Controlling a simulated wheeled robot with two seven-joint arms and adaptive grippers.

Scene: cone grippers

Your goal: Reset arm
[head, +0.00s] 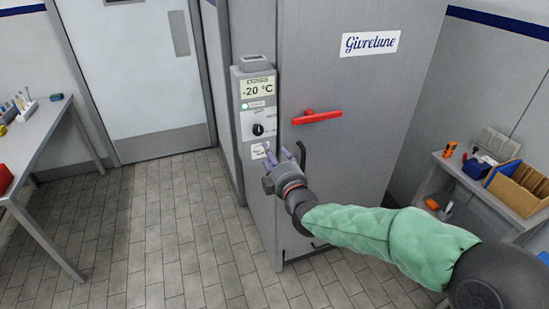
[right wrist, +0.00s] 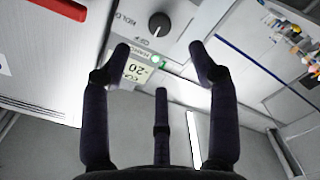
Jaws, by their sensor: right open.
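My right arm reaches in from the lower right in a green sleeve. Its gripper (head: 281,158) is in front of the freezer's control panel, just below the black knob (head: 258,129). In the right wrist view the dark fingers of the gripper (right wrist: 160,58) are spread apart with nothing between them. The knob (right wrist: 159,24) shows beyond the fingertips, with the -20 display (right wrist: 138,68) and a small green light upside down. I cannot tell whether a fingertip touches the panel. My left gripper is not in view.
The grey freezer (head: 345,90) has a red handle (head: 316,117) right of the panel. A table (head: 40,125) with racks stands at left, and a side table (head: 490,190) with boxes at right. A closed door (head: 125,75) is behind. The tiled floor (head: 150,220) at left is clear.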

